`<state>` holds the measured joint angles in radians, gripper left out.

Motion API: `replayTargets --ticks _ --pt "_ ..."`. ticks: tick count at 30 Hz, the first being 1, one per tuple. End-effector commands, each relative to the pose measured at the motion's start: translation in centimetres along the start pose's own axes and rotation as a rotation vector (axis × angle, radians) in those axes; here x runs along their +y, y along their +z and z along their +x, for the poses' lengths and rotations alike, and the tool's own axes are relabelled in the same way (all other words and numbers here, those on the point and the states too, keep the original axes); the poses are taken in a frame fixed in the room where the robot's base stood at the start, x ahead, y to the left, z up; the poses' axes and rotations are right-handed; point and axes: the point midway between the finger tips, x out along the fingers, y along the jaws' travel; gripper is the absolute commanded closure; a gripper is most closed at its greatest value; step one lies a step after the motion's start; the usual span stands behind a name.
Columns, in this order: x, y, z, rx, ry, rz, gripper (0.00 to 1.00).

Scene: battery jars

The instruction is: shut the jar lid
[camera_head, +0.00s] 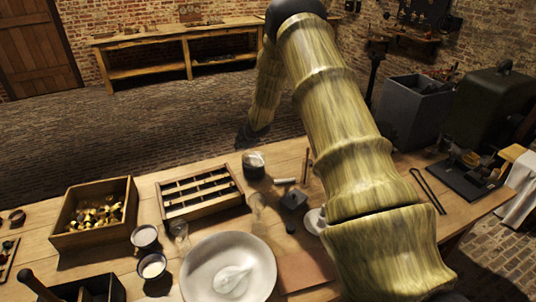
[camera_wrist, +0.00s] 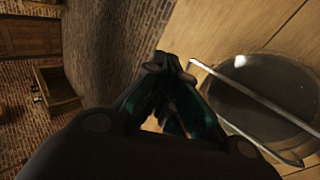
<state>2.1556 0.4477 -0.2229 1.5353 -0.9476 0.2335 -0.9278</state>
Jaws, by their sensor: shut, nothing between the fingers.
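A small round glass jar (camera_head: 253,166) with a dark body and paler rim stands on the wooden table, behind the white dish. In the wrist view a dark, glassy round top (camera_wrist: 262,98), likely the same jar, lies right of the fingers with a bright metal bar (camera_wrist: 245,88) across it. I cannot tell how far the lid is closed. My gripper (camera_head: 244,143) is a dark shape just above and behind the jar in the head view. In the wrist view my gripper (camera_wrist: 172,65) has its fingers together and empty, beside the round top. Contact is unclear.
A compartment tray (camera_head: 200,207) and a box of brass pieces (camera_head: 93,230) stand left of the jar. A white dish (camera_head: 200,272) is in front. A small dark block (camera_head: 293,198) and a clear glass (camera_head: 258,204) sit nearby. My arm covers the right middle.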

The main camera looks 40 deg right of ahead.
Motion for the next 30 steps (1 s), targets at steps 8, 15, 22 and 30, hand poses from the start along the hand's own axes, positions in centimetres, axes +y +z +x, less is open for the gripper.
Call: replayTargets --ticks 8,15,22,30 --pt "0.7 0.0 -0.6 0.0 0.0 0.0 1.0" --pt "2.5 0.1 -2.2 0.0 0.0 0.0 1.0" --pt "4.3 0.1 -3.4 0.002 0.003 0.003 1.0" --pt "7.5 0.1 -5.8 0.002 0.003 0.005 1.0"
